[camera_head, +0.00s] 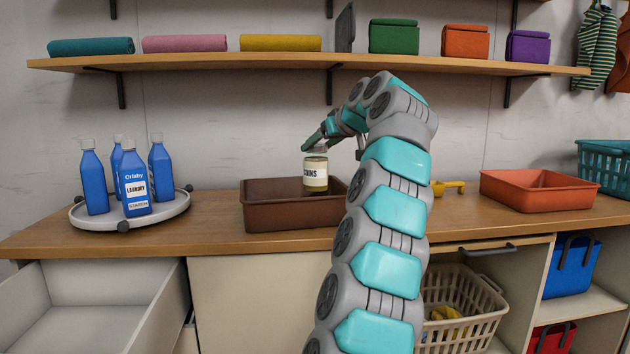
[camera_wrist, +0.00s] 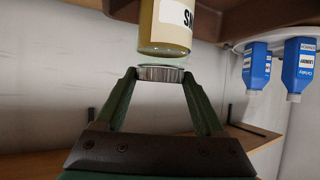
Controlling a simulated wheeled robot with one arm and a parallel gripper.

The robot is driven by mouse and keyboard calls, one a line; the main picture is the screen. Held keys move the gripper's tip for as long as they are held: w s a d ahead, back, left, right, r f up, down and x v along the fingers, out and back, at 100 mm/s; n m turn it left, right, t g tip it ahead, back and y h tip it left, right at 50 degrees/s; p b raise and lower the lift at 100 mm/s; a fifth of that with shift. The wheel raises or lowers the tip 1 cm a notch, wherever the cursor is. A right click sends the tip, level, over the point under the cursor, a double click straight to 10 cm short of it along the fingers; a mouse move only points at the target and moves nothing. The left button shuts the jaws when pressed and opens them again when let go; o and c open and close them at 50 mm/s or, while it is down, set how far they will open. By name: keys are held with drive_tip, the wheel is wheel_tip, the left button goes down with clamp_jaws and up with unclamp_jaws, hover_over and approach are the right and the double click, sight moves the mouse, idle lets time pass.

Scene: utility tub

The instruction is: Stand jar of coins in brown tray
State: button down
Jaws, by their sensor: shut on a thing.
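The jar of coins (camera_head: 316,174) is upright, with a pale label reading COINS and a metal lid. My gripper (camera_head: 317,147) is shut on its lid from above; the wrist view shows the green fingers (camera_wrist: 160,74) on either side of the lid (camera_wrist: 160,73), with the jar (camera_wrist: 165,35) beyond, its base out of frame. The brown tray (camera_head: 290,217) sits on the counter under the jar. The jar overlaps the tray's opening towards its right side. I cannot tell whether its base touches the tray floor.
Blue laundry bottles (camera_head: 134,183) stand on a round turntable (camera_head: 171,208) at left. An orange-red tray (camera_head: 538,193) and a yellow object (camera_head: 448,187) are at right. A shelf (camera_head: 300,62) runs above. An open drawer (camera_head: 97,305) juts out at lower left.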

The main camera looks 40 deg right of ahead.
sight(323, 164)
drive_tip(key=shift+f, duration=1.15)
drive_tip(key=shift+f+b, duration=0.1)
drive_tip(key=shift+b, duration=0.2)
drive_tip(key=shift+f, duration=1.75)
unclamp_jaws()
drive_tip(key=shift+f, duration=0.1)
